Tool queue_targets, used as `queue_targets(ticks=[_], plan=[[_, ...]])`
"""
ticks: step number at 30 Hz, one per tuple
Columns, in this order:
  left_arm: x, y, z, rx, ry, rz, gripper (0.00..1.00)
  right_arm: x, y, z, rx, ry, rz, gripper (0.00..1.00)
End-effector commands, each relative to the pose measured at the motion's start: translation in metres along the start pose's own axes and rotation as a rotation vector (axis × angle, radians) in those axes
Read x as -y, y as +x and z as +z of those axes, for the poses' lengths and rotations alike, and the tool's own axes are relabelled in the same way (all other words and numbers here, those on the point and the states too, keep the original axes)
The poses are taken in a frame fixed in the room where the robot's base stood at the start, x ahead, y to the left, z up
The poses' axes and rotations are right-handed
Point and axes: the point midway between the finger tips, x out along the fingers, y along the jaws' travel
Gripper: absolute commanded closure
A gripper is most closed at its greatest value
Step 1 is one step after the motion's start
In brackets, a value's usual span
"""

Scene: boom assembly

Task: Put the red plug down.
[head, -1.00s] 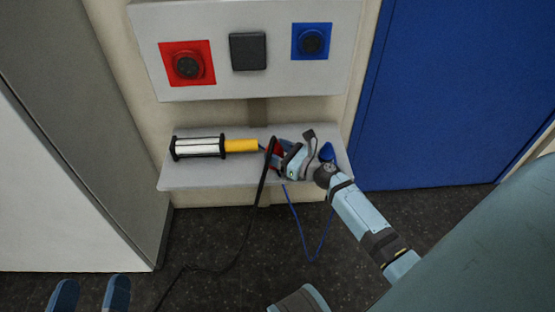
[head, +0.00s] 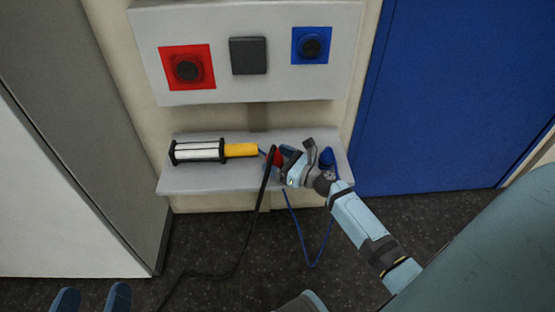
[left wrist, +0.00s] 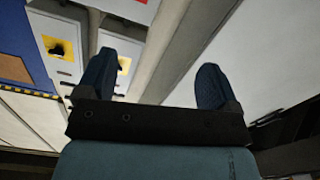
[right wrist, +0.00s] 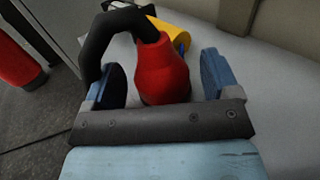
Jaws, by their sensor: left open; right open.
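The red plug (right wrist: 163,75) rests on the grey shelf (head: 215,180), with its black cable curving off it and hanging over the front edge. In the head view the red plug (head: 278,156) is partly hidden by my right gripper (head: 284,164). In the right wrist view my right gripper (right wrist: 163,82) is open, with one finger on each side of the plug and gaps visible between. My left gripper (head: 91,298) is open and empty at the bottom left of the head view; its fingers also show in the left wrist view (left wrist: 152,80).
A lamp with a yellow handle (head: 241,150) lies on the shelf left of the plug. A blue plug (head: 327,157) stands at the shelf's right, with a blue cable (head: 311,262) hanging down. Above are a red socket (head: 187,68), a dark square (head: 248,55) and a blue socket (head: 311,46).

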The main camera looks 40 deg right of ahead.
Motion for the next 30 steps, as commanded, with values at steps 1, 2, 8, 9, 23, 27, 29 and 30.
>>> queue_targets(ticks=[1,2,8,9,23,27,29,30], plan=[[0.000,0.000,-0.003,-0.005,0.001,0.000,0.14,0.000,-0.006,0.000,-0.002,0.002,-0.001,0.18],[-0.001,0.000,-0.004,-0.008,0.001,-0.001,0.14,0.000,-0.010,0.000,-0.002,0.002,0.000,0.18],[-0.002,-0.001,-0.018,-0.048,0.006,-0.004,0.14,0.000,-0.051,0.001,-0.003,0.002,-0.002,0.18],[-0.003,-0.001,-0.020,-0.058,0.005,-0.004,0.14,-0.001,-0.060,0.001,-0.004,0.002,-0.001,0.18],[-0.005,-0.004,-0.029,-0.104,-0.005,-0.013,0.14,0.000,-0.119,0.000,-0.001,0.001,0.000,0.18],[-0.005,-0.004,-0.028,-0.102,-0.005,-0.014,0.14,-0.006,-0.117,0.001,-0.012,-0.042,0.012,0.18],[-0.005,-0.004,-0.028,-0.102,-0.004,-0.014,0.14,-0.019,-0.111,0.003,-0.032,-0.130,0.036,0.18],[-0.005,-0.004,-0.028,-0.102,-0.004,-0.013,0.14,-0.032,-0.105,0.005,-0.052,-0.223,0.060,0.18]])
